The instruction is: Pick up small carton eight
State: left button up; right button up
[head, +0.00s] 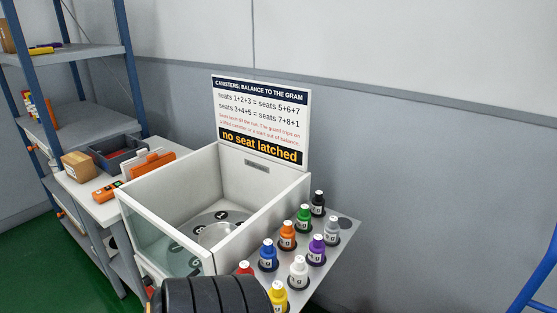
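A small brown carton (79,166) sits on the bench at the left in the head view, just left of a dark grey tray. Part of another brown box (6,38) shows on the top shelf at the left edge, cut off by the frame. I can read no number on either, so I cannot tell whether one is carton eight. Neither of my grippers is in view.
A white open-topped machine (160,190) with a sign (260,118) stands in the middle. Several coloured bottles, including an orange one (287,236), stand on a plate to its right. An orange handheld device (109,191) lies on the bench. A black ribbed shape covers the bottom centre.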

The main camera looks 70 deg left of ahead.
aim_at(79, 166)
jog(key=u, duration=3.45)
jog(key=i+j+z, duration=0.15)
jog(key=z, duration=0.3)
jog(key=i+j+z, duration=0.15)
jog(key=j+z, duration=0.25)
jog(key=i+j+z, duration=0.1)
jog(key=j+z, duration=0.15)
jog(key=z, duration=0.2)
